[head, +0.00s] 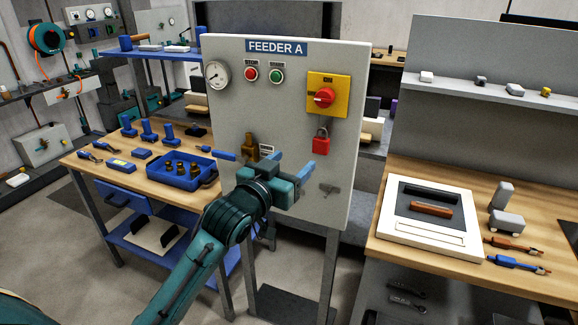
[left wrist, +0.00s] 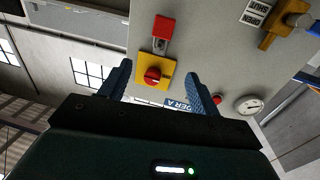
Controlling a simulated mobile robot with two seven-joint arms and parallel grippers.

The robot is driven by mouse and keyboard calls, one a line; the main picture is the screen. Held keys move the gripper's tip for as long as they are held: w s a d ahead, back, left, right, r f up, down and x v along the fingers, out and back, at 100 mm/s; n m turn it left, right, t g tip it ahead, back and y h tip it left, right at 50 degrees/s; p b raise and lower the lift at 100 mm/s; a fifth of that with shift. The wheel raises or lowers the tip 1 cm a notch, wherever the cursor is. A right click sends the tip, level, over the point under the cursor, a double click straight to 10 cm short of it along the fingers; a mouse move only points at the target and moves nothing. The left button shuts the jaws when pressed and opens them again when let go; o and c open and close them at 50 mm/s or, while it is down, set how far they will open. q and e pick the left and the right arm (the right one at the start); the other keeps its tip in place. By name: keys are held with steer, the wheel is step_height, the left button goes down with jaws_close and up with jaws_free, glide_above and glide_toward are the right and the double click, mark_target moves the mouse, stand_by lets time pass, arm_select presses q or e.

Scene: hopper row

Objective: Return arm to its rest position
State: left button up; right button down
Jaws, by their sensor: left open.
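My left arm reaches up from the bottom left in the head view. Its gripper (head: 306,176) is open and empty in front of the lower part of the grey FEEDER A panel (head: 226,110). In the left wrist view the two blue fingers (left wrist: 158,84) stand apart with nothing held between them. Beyond them show the yellow switch plate with its red knob (left wrist: 153,75) and the red padlock (left wrist: 163,27). In the head view the padlock (head: 320,142) hangs below the switch plate (head: 341,88). My right gripper is not in view.
A brass valve with a blue handle (head: 222,154) sits on the panel's left side. A wooden bench (head: 90,175) with a blue tray (head: 160,179) stands left. Another bench (head: 385,255) holds a white case (head: 395,240) at right. Grey floor (head: 70,270) shows at lower left.

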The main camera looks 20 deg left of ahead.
arm_select(q)
steer(key=shift+s, duration=0.25)
steer(key=shift+w, duration=0.1)
steer(key=s+d+f+g, duration=0.15)
steer(key=s+f, duration=0.25)
steer(key=f, duration=0.5)
steer(key=s+f+g, duration=0.2)
steer(key=s+f, duration=0.2)
steer(key=f, duration=0.4)
steer(key=s+d+f+g, duration=0.2)
steer(key=s+f+g, duration=0.2)
steer(key=s+f, duration=1.3)
steer(key=s, duration=0.2)
steer(key=shift+s+f+m+y, duration=0.15)
steer(key=shift+s+m+y, duration=0.15)
steer(key=shift+s, duration=0.05)
